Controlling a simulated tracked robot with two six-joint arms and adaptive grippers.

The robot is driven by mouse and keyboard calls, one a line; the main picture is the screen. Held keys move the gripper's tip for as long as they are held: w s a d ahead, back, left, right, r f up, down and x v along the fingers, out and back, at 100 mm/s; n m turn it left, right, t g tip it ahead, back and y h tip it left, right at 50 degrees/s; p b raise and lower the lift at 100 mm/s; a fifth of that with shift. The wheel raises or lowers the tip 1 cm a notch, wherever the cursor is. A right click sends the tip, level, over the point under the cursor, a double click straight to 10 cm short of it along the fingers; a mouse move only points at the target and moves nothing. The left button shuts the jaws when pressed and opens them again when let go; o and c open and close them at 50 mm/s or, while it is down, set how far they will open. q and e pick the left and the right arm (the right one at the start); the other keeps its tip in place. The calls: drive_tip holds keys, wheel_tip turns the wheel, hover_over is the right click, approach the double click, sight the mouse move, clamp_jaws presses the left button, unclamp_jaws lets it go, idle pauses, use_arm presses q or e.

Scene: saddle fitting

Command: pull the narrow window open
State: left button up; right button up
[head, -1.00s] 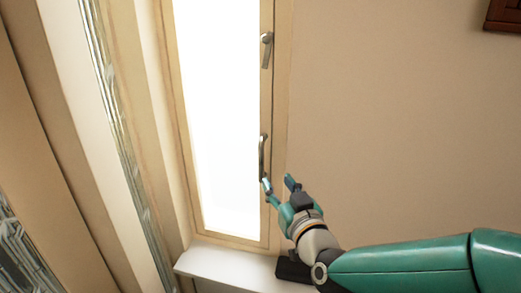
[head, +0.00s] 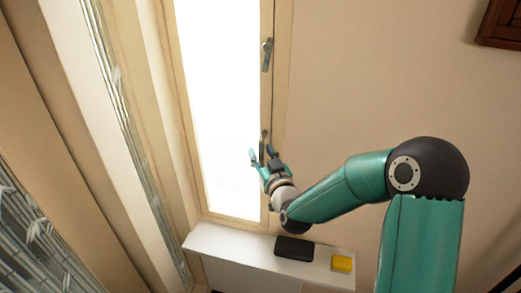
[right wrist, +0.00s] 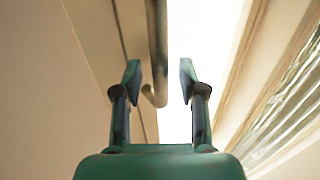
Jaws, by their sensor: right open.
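The narrow window (head: 218,90) is a tall bright pane in a pale wood frame, and it looks shut. A metal bar handle (head: 263,141) is on the lower right side of its frame. In the right wrist view the bar (right wrist: 158,45) runs down between my fingers and ends in a hook-like bend. A lever handle (head: 267,55) sits higher on the same side. My right gripper (head: 262,154) is open at the lower part of the bar. In the right wrist view its fingertips (right wrist: 160,72) stand on either side of the bar, with gaps. My left gripper is not in view.
A white ledge (head: 225,243) runs below the window, with a black case (head: 294,248) and a yellow block (head: 341,263) on it. Bamboo-patterned panels (head: 35,235) stand at left. A dark wooden frame (head: 499,25) hangs at upper right.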

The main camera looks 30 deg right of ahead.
drive_tip(key=shift+w+d, duration=0.1)
drive_tip(key=shift+w, duration=0.3)
drive_tip(key=shift+c, duration=0.3)
clamp_jaws()
